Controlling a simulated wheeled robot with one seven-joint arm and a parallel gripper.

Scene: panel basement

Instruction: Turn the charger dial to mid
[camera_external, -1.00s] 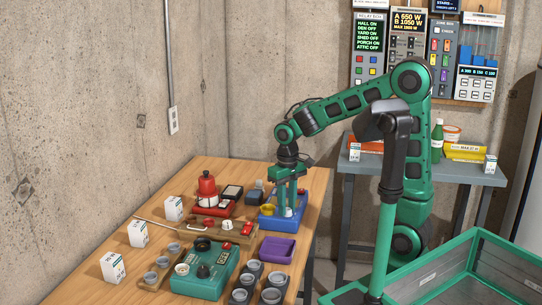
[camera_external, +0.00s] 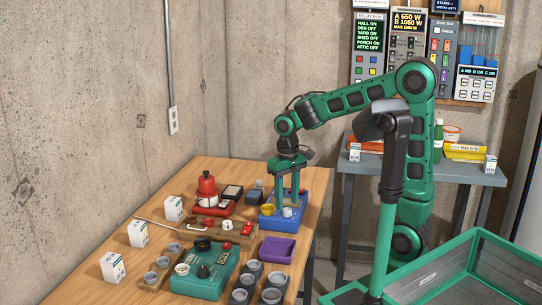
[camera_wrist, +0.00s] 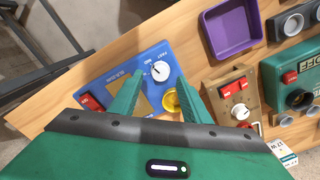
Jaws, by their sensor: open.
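The charger is a blue box (camera_external: 268,222) at the table's far right corner; it also shows in the wrist view (camera_wrist: 102,86). Its white round dial (camera_wrist: 160,71) sits on the top face, with small printed labels around it. A dark mark shows on the dial, but I cannot tell which label it points to. My gripper (camera_wrist: 158,82) points down at the charger, its two green fingers open and apart. In the outside view my gripper (camera_external: 287,198) is just above the white dial (camera_external: 288,212), with nothing held.
A yellow round part (camera_wrist: 171,101) and a red switch (camera_wrist: 91,102) are on the charger close to the fingers. A purple tray (camera_external: 278,249), a brown board with red switches (camera_external: 230,229) and a green device (camera_external: 205,273) stand nearby. A grey bench (camera_external: 430,172) is behind.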

